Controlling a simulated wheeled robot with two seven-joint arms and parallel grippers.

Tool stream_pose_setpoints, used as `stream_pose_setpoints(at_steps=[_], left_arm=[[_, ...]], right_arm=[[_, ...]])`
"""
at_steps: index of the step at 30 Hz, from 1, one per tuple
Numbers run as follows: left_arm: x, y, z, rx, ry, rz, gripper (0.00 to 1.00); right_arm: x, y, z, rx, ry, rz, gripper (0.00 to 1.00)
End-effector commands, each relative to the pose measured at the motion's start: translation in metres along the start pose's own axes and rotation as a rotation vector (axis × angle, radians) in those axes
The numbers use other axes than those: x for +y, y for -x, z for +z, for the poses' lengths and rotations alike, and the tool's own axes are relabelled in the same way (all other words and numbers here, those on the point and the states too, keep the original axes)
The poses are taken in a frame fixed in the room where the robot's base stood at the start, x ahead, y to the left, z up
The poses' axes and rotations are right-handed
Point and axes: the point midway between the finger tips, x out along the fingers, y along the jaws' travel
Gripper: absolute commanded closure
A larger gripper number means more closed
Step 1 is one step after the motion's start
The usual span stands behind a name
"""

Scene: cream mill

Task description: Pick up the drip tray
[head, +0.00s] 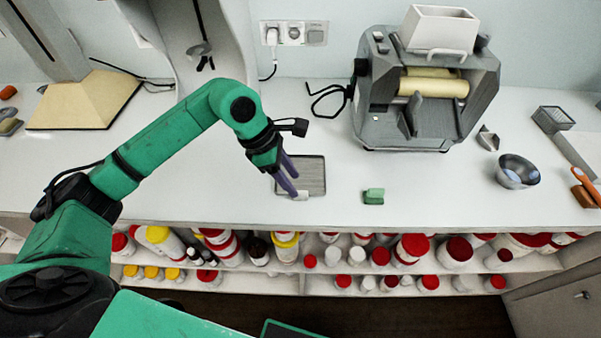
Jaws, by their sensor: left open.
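The drip tray (312,177) is a flat, dark grey, square tray with a light tab at its front edge. It lies on the white counter, left of the grey mill. My left gripper (289,183) is open over the tray's left side, with its purple fingers pointing down toward the front edge near the tab. The fingers hide part of the tray. I cannot tell whether they touch it. My right gripper is not in view.
A small green block (373,196) lies right of the tray. The three-roll mill (425,90) stands behind on the right. A metal bowl (517,171) sits farther right. Shelves of jars (380,257) run below the counter's front edge. The counter between tray and wall is mostly clear.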

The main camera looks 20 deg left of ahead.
Motion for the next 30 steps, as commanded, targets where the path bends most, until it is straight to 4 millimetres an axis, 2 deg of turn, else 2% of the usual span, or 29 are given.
stream_pose_setpoints(at_steps=[1,3,7,13,14,15,17,18,30], left_arm=[[-0.001,-0.004,0.001,0.000,0.001,-0.007,0.50],[0.002,-0.017,0.000,0.001,0.003,-0.007,0.50],[0.003,-0.039,-0.001,-0.001,0.000,-0.003,0.50],[0.003,-0.044,-0.003,0.000,-0.001,0.000,0.50],[0.003,-0.044,-0.003,0.000,-0.001,0.000,0.58],[0.003,-0.044,-0.003,0.000,-0.001,-0.001,0.73],[0.003,-0.043,-0.003,0.000,-0.001,-0.001,0.96],[0.003,-0.043,-0.003,0.000,-0.001,-0.001,1.00],[0.003,-0.043,-0.002,-0.001,-0.001,0.000,1.00]], right_arm=[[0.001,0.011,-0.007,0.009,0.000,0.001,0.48],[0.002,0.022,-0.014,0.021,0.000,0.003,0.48],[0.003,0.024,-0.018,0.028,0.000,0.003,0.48],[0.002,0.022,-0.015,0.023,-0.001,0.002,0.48],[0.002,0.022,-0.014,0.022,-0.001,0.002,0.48],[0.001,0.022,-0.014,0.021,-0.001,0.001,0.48],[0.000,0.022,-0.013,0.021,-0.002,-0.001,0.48],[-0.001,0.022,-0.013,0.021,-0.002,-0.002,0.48],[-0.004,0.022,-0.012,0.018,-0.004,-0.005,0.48]])
